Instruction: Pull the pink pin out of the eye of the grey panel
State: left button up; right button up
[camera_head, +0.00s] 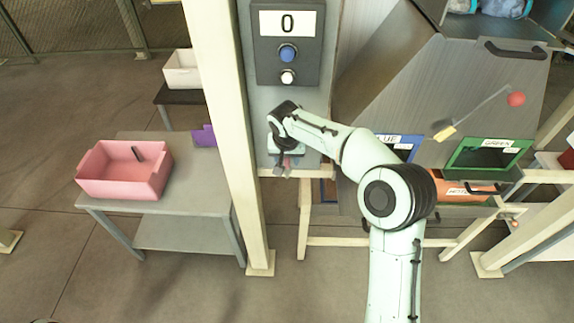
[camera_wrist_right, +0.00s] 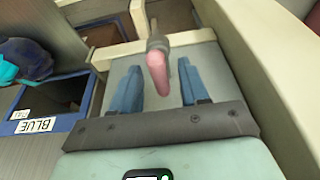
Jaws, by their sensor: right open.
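The pink pin (camera_wrist_right: 158,73) shows in the right wrist view, pointing toward the camera, with its far end at a dark grey ring-like eye (camera_wrist_right: 158,44). My right gripper (camera_wrist_right: 154,90) is open, with one blue finger on each side of the pin and a visible gap to both. In the head view the right gripper (camera_head: 285,166) hangs at the lower part of the grey panel (camera_head: 262,100). There the wrist and fingers mostly hide the eye and the pin. My left gripper is not in view.
The panel carries a black box (camera_head: 262,65) with a counter reading 0, a blue button and a white button. A cream post (camera_head: 232,130) stands just left of it. A pink bin (camera_head: 115,182) sits on a grey table. Blue and green framed openings (camera_head: 487,156) lie right.

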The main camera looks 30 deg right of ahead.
grip_shut()
jog(key=shift+r, duration=0.1)
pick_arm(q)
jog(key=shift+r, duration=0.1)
pick_arm(e)
jog(key=shift+r, duration=0.1)
jog(key=shift+r+p, duration=1.45)
jog(key=shift+r, duration=1.4)
pick_arm(q)
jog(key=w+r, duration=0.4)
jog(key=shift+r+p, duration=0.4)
jog(key=shift+p, duration=0.05)
pick_arm(e)
jog(key=shift+r, duration=1)
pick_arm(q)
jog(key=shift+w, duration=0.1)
pick_arm(e)
jog(key=shift+r, duration=0.1)
